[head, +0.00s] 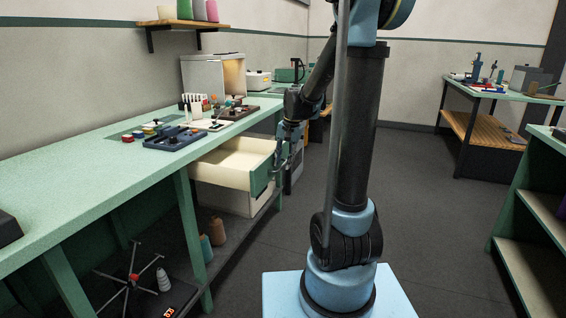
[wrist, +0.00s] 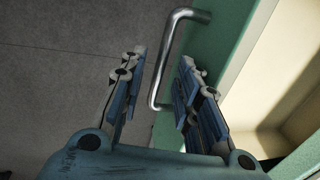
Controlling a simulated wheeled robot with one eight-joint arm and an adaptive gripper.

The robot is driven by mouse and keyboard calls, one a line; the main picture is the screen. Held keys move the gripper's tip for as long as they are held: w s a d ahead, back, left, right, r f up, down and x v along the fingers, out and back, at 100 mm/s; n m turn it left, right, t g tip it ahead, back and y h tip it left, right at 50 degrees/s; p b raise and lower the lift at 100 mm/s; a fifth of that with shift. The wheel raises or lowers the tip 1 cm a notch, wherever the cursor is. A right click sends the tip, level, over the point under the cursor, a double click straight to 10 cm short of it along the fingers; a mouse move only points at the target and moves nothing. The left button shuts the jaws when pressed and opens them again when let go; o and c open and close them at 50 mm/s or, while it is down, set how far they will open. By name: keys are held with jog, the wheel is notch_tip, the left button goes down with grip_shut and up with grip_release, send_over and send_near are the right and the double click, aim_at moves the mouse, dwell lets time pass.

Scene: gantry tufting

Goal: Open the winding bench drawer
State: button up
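The winding bench drawer (head: 232,158) is pulled out from under the bench top, its cream inside showing and looking empty. Its green front (head: 260,178) faces right, towards my gripper (head: 283,160). In the wrist view the drawer's metal bar handle (wrist: 166,60) stands out from the green front (wrist: 222,45). My gripper (wrist: 163,60) is open, one finger on each side of the handle in that view. A gap shows between the handle and the left finger; I cannot tell whether the right finger touches anything. The handle is hidden in the head view.
The winding bench (head: 90,185) runs along the left, with trays and small parts on top. Cones and a spindly stand (head: 132,278) sit below it. A green shelf unit (head: 535,210) is at the right. The grey floor (head: 430,190) between is clear.

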notch_tip(320, 180, up, 11)
jog(key=d, duration=0.2)
jog(key=shift+s+r, duration=0.2)
jog(key=shift+s, duration=0.2)
jog(key=s+d+f+n, duration=0.1)
jog(key=s+d+f, duration=0.1)
jog(key=s+f, duration=0.3)
jog(key=s+d+f+n+h, duration=0.1)
jog(key=s+f, duration=0.4)
jog(key=s, duration=0.9)
jog(key=s+d+f+n+t+h, duration=0.1)
jog(key=s+d+f+n, duration=0.2)
jog(key=s, duration=0.7)
notch_tip(320, 180, down, 3)
jog(key=shift+d+f, duration=0.1)
jog(key=shift+d, duration=0.95)
jog(key=shift+w+f, duration=0.15)
jog(key=shift+w, duration=0.3)
